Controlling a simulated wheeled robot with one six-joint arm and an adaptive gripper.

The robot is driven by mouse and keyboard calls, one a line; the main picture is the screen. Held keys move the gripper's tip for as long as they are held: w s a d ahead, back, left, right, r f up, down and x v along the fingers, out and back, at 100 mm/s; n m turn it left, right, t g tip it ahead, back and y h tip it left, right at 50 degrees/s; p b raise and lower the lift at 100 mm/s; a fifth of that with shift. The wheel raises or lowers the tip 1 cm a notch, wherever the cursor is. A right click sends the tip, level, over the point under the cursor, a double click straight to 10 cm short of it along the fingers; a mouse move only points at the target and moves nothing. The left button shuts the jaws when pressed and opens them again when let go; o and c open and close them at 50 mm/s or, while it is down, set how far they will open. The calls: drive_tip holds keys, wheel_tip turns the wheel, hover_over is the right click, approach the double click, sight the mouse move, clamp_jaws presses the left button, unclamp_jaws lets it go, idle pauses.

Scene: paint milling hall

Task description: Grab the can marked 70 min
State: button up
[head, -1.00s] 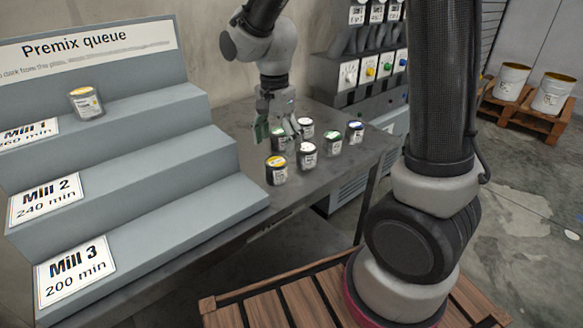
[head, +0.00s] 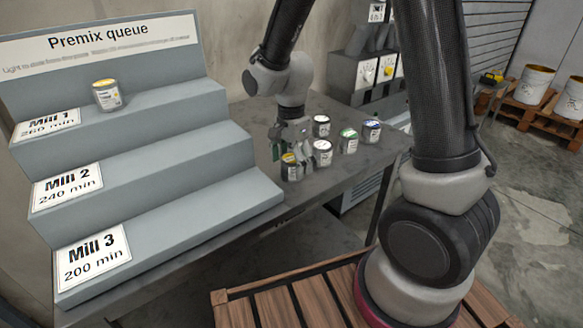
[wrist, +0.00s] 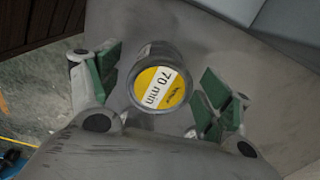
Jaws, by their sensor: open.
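The can marked 70 min has a yellow and white lid and lies between my fingers in the wrist view (wrist: 160,88). In the head view the yellow-topped can (head: 291,170) stands upright at the near edge of the can group on the grey table. My gripper (head: 290,148) points down over it, with green finger pads on either side. In the wrist view the pads stand apart, with a visible gap on the right side of the can. My gripper is open and holds nothing.
Close by stand a white-topped can (head: 322,154), another pale-topped can (head: 321,126), a green-topped can (head: 349,142) and a blue-topped can (head: 372,131). The stepped Premix queue rack (head: 215,205) is left, with one yellow-topped can (head: 107,96) on its top step.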

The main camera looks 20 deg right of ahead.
drive_tip(key=shift+c, duration=0.3)
drive_tip(key=c, duration=1.1)
